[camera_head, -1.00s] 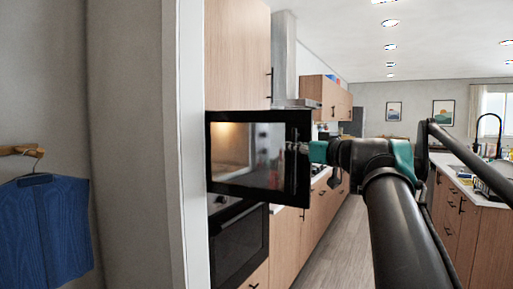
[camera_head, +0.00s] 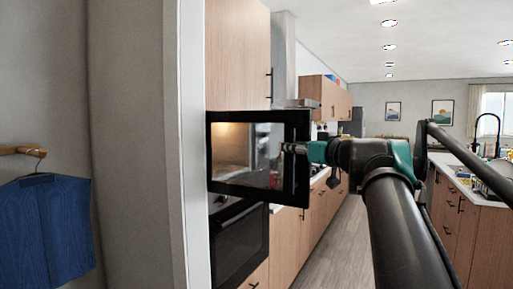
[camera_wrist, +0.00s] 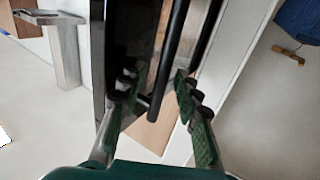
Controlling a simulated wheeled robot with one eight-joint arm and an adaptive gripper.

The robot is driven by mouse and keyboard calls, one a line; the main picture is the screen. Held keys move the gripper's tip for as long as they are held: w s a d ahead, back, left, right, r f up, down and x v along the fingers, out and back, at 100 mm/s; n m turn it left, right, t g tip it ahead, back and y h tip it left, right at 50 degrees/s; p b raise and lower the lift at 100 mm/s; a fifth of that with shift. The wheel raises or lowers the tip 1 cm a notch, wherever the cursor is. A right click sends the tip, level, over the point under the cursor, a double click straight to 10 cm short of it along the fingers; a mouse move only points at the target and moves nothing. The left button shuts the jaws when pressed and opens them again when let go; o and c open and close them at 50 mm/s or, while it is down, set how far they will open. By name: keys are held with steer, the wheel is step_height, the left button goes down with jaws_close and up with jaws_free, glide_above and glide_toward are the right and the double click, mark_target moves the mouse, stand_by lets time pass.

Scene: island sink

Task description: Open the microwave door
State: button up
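The microwave door (camera_head: 232,187) is a dark-framed glass panel in the head view. It stands swung out past the face of the wood cabinet, and a lit interior shows through its glass. My gripper (camera_head: 288,148) is at the door's right part, beside the dark vertical handle. In the wrist view my gripper (camera_wrist: 158,85) has its two green-padded fingers apart. A dark handle bar (camera_wrist: 177,50) runs between them, with gaps visible. I cannot tell whether either finger touches it. The microwave body is mostly hidden behind the door.
A black oven (camera_head: 240,245) sits below the microwave, with wood cabinets (camera_head: 315,215) beyond it. A white wall edge (camera_head: 190,140) stands close on the left, with a blue garment (camera_head: 45,230) hanging there. The floor aisle (camera_head: 335,250) is open; the island (camera_head: 480,230) is at right.

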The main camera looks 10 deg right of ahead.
steer(key=v, duration=1.2)
stand_by(0.5)
steer(key=shift+f, duration=0.1)
stand_by(0.4)
steer(key=w+a+f+m+g, duration=0.15)
steer(key=f+g, duration=0.25)
steer(key=f, duration=1.1)
steer(key=w+a+f+m+g, duration=0.15)
steer(key=f+g, duration=0.25)
steer(key=f, duration=1.1)
steer(key=s+f+m+g+h, duration=0.1)
steer(key=f+h, duration=0.3)
steer(key=f, duration=0.8)
steer(key=s+f+m+g+h, duration=0.1)
steer(key=s+f+g+h, duration=0.2)
steer(key=f, duration=1)
steer(key=shift+s+a+h, duration=0.35)
steer(key=shift+s+h, duration=0.05)
steer(key=shift+s, duration=0.15)
